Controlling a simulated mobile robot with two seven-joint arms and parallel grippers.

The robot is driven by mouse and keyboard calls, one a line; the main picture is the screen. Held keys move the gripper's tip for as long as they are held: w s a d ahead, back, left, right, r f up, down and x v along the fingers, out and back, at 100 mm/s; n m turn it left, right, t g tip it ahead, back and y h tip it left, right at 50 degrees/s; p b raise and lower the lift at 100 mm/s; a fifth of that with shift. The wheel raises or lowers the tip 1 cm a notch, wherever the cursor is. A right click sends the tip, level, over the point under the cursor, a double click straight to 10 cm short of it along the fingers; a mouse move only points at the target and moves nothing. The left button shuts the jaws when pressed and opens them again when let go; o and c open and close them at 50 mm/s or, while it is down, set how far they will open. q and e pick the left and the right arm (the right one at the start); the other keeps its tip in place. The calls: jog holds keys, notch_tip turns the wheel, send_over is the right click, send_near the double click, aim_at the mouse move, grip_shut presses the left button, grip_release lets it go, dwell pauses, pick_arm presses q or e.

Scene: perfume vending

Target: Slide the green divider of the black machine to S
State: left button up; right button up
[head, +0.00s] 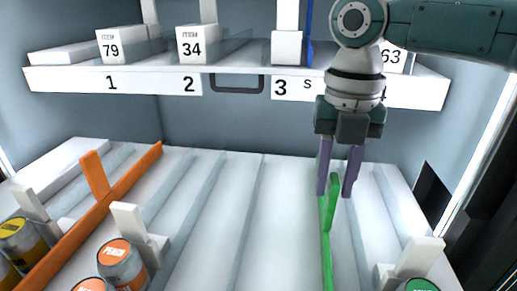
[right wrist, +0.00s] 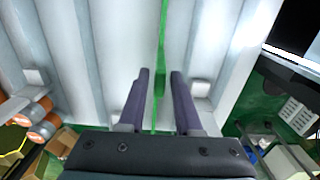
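The green divider (head: 328,225) stands on the lower white shelf, right of the middle. It is a thin strip with a raised tab, and it also shows in the right wrist view (right wrist: 159,86). The letter S (head: 307,84) is on the upper shelf's front edge, right of the number 3. My right gripper (head: 337,190) reaches down over the divider. Its two purple fingers are apart, one on each side of the green tab, with gaps visible in the right wrist view (right wrist: 161,73). My left gripper is not in view.
An orange divider (head: 126,185) stands on the left of the lower shelf (head: 240,230). Cans with orange lids (head: 120,262) and white pushers sit near the front left; another white pusher (head: 412,258) is at front right. The lanes left of the green divider are clear.

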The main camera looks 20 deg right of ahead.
grip_shut()
dwell(1.1)
